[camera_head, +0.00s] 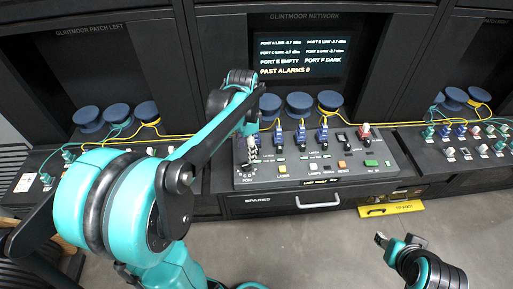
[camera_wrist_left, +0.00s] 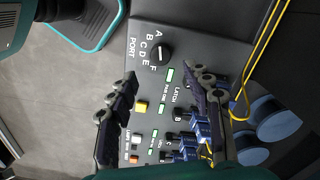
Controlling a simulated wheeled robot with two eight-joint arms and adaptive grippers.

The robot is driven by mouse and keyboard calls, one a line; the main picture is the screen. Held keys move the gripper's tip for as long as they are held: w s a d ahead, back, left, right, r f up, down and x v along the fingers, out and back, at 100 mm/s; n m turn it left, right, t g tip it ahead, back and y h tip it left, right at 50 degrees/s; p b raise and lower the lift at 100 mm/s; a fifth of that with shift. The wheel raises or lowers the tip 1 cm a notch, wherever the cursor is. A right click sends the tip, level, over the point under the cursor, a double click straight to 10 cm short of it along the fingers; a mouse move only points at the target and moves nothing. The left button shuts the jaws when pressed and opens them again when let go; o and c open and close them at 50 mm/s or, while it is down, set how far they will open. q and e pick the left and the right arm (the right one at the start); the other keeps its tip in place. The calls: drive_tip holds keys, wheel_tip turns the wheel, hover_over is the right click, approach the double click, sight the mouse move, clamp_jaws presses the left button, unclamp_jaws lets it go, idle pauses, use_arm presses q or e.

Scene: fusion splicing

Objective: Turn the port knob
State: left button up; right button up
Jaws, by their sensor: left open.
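The port knob (camera_wrist_left: 159,51) is a round black knob on the grey sloped console, ringed by the letters A to F above the word PORT. A light mark shows on it, but I cannot tell for sure which letter it points to. My left gripper (camera_wrist_left: 166,82) is open and empty in the left wrist view. Its two fingers are apart, with the knob beyond the gap between the tips. In the head view my left gripper (camera_head: 247,152) hangs over the console's left end and largely hides the knob. My right gripper (camera_head: 396,241) is low at the right, away from the console.
Blue connectors (camera_head: 301,136) with yellow cables stand right of the left gripper. A yellow button (camera_wrist_left: 141,107) and green lamps lie near its fingers. The screen (camera_head: 304,56) reads PORT E EMPTY, PORT F DARK and PAST ALARMS 0. A drawer handle (camera_head: 318,201) is below.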

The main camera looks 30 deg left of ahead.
sight(247, 165)
use_arm(q)
drive_tip(key=shift+w+a+f, duration=0.1)
drive_tip(key=shift+w+f, duration=0.1)
wheel_tip(247, 165, down, 7)
drive_tip(key=b, duration=0.2)
drive_tip(key=shift+s+f+b, duration=0.15)
drive_tip(key=shift+b, duration=0.25)
clamp_jaws()
